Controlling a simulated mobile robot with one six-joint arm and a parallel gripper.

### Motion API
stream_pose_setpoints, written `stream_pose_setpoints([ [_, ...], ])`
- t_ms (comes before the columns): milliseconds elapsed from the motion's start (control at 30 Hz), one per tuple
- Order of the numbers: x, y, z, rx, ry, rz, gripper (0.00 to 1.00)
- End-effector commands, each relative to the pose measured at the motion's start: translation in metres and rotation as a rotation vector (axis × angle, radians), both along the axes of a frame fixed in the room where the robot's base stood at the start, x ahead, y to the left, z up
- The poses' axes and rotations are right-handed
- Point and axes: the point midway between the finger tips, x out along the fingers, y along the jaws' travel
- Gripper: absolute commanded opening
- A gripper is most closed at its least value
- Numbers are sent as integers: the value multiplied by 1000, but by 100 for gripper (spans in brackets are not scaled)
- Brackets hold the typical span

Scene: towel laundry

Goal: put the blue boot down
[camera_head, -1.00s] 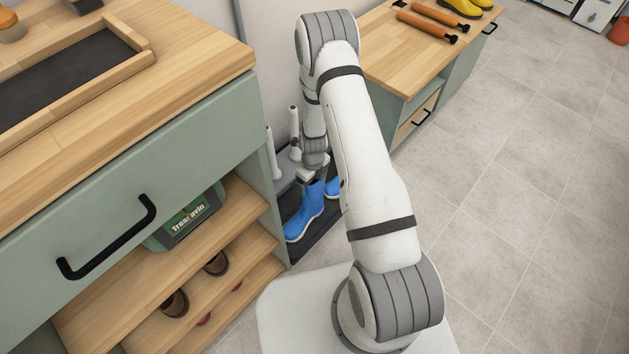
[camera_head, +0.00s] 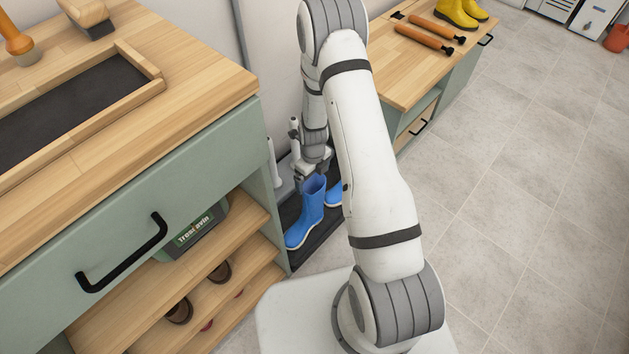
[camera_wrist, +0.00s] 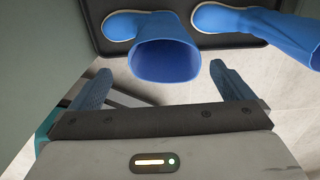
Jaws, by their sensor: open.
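A blue boot (camera_head: 305,217) stands upright on a dark tray (camera_head: 317,240) on the floor between the two cabinets. In the wrist view its open top (camera_wrist: 166,60) faces the camera, just beyond the fingertips. A second blue boot (camera_wrist: 255,25) is beside it on the right, mostly hidden behind my arm in the head view (camera_head: 333,193). My gripper (camera_wrist: 168,85) is open and empty, its two fingers apart with the boot's rim ahead of the gap. In the head view my gripper (camera_head: 309,183) is just above and behind the boot's top, partly hidden.
A green cabinet with a wooden top (camera_head: 190,75) stands close on the left, with shelves of shoes below. The tiled floor on the right is clear.

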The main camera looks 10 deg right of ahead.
Motion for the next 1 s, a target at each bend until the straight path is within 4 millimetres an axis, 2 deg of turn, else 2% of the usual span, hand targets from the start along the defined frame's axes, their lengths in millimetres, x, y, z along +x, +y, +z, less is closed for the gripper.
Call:
stream_pose_setpoints([
  [33, 0, 0, 13, 0, -1, 0, 100],
  [267, 0, 0, 35, 0, 0, 7, 100],
  [367, 1, 0, 51, 1, -7, 64, 100],
  [467, 1, 0, 81, 0, -17, 199, 100],
  [667, -14, 1, 163, -5, -42, 618, 100],
  [800, -35, 1, 217, -14, -54, 924, 100],
  [1000, -74, 1, 284, -36, -70, 1358, 100],
])
